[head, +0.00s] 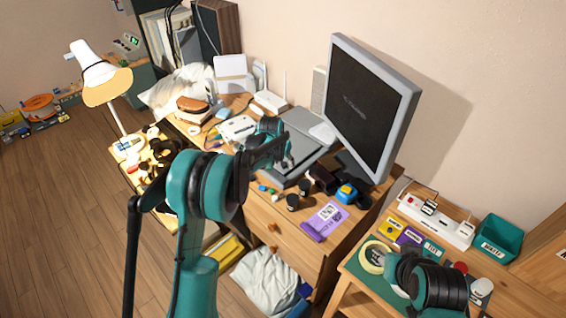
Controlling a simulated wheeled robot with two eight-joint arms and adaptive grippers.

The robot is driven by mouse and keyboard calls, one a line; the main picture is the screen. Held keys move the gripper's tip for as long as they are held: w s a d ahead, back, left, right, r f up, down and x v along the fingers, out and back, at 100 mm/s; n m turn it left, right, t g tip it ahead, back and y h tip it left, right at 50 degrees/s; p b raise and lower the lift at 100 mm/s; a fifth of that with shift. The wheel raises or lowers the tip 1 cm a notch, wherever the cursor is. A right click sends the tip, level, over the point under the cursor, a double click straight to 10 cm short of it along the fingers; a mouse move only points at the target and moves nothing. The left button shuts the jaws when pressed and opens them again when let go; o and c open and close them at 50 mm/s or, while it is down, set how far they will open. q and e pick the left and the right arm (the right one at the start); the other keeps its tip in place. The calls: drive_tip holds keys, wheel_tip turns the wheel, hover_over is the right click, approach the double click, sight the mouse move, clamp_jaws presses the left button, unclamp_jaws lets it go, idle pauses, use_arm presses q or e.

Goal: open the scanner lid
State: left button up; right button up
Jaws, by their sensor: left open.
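The scanner (314,148) is a flat grey device on the wooden desk, left of the monitor. Its lid looks down flat, but I cannot tell whether there is a small gap. My left gripper (286,163) is open over the scanner's near left part, and its wrist hides some of the scanner there. I cannot tell whether its fingers touch the lid. My right arm shows only as links at the lower right; its gripper is not in view.
A large monitor (368,100) stands close at the scanner's right. Small dark jars (293,202), a blue-and-yellow object (346,194) and a purple packet (325,221) lie in front. A white router (270,101) is behind. A side table at right holds a power strip (436,222) and green bin (498,239).

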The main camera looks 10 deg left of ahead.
use_arm(q)
clamp_jaws()
drive_tip(key=shift+r, duration=0.15)
